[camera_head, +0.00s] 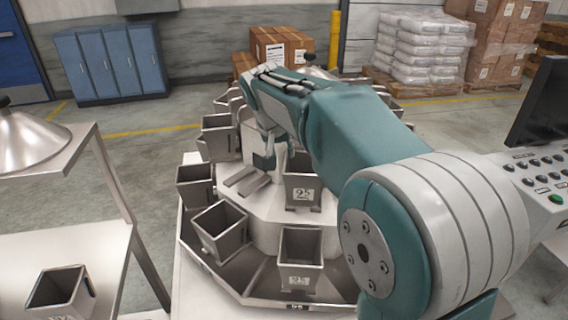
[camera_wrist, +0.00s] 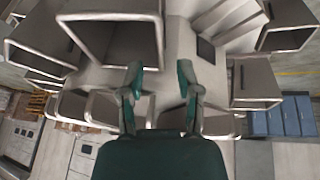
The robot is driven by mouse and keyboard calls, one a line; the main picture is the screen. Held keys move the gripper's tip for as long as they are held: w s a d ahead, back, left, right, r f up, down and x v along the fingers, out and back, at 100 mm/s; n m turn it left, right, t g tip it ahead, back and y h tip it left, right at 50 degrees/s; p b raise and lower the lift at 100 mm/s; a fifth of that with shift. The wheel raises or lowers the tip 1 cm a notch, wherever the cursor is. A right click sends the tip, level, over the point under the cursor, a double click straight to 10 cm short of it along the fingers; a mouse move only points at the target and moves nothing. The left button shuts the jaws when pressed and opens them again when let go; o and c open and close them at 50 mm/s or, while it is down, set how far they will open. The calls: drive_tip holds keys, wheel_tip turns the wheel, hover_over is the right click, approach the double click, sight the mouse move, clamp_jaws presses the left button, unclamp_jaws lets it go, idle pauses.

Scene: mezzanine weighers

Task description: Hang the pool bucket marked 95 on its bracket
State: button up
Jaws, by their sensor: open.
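A grey metal bucket (camera_head: 303,190) with a plate that appears to read 95 is upright on the upper tier of the weigher, its open top up. A lower bucket (camera_head: 300,262) sits beneath it with a similar, less clear plate. A small 95 label (camera_head: 297,306) is on the rim below. My gripper (camera_head: 266,160) is at the upper tier, just left of the upper bucket, partly hidden by my arm. In the wrist view, its two green fingers (camera_wrist: 160,82) are apart with nothing between them. A bucket's open mouth (camera_wrist: 110,42) shows just beyond them; its number is not visible.
Several other buckets ring the weigher, including a tilted one (camera_head: 222,230) at left front. A flat bare bracket (camera_head: 246,181) shows left of my gripper. A bench (camera_head: 30,225) with another bucket (camera_head: 60,292) stands at left. A control panel (camera_head: 540,185) is at right.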

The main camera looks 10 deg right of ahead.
drive_tip(key=s+d+r+n+y, duration=0.1)
drive_tip(key=s, duration=0.7)
drive_tip(key=s+d+r+n, duration=0.1)
drive_tip(key=s+r, duration=0.1)
drive_tip(key=s, duration=0.6)
drive_tip(key=s+f, duration=0.4)
drive_tip(key=s, duration=0.2)
drive_tip(key=s+f+n+t+y, duration=0.1)
drive_tip(key=s+f, duration=0.3)
drive_tip(key=s, duration=0.3)
drive_tip(key=shift+s+f+t+y, duration=0.15)
drive_tip(key=shift+s+t+y, duration=0.1)
drive_tip(key=shift+t+y, duration=0.05)
drive_tip(key=shift+a, duration=0.15)
